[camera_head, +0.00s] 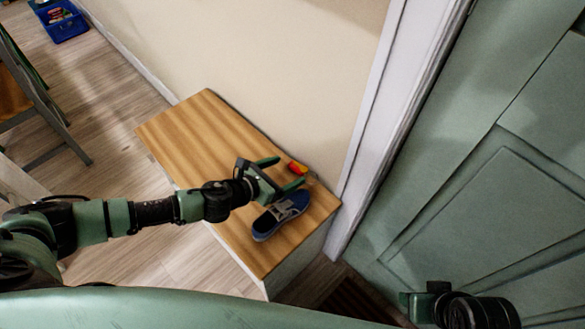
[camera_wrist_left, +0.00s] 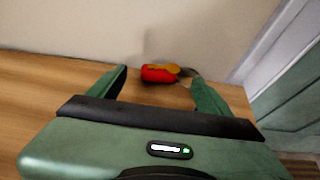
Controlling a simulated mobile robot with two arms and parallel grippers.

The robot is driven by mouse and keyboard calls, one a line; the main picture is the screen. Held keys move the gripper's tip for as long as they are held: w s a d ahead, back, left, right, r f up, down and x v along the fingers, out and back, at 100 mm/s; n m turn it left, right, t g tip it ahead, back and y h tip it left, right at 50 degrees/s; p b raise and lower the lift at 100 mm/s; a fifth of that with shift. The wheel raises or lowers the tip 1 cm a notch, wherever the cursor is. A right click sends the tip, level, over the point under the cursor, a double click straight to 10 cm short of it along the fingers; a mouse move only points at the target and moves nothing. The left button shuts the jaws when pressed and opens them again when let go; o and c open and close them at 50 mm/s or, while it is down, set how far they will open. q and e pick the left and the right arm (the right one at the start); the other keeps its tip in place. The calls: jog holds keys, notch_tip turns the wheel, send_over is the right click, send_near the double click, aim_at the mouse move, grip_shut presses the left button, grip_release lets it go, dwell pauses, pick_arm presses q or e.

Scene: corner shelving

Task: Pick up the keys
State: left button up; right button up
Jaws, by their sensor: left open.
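The keys (camera_head: 297,168) show as a small red and yellow bunch on the wooden top of a low cabinet, near the wall. In the left wrist view the keys (camera_wrist_left: 158,73) lie ahead between the fingers, with a greyish part at their right end. My left gripper (camera_head: 288,172) is open, with its two green fingers pointing toward the keys. The fingers do not close on anything. Whether they touch the keys cannot be told. Part of my right arm, with its gripper end (camera_head: 412,302), shows at the bottom right; its fingers are not clear.
The wall is behind, and a green door (camera_head: 490,190) stands right. A chair (camera_head: 30,100) and blue bin (camera_head: 66,28) are far left. The cabinet's left part is bare.

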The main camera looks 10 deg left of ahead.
aim_at(297, 166)
pick_arm(q)
jog(key=b+x, duration=0.1)
jog(key=x, duration=0.3)
jog(key=shift+w+f, duration=0.15)
jog(key=shift+w, duration=0.1)
jog(key=shift+s, duration=0.1)
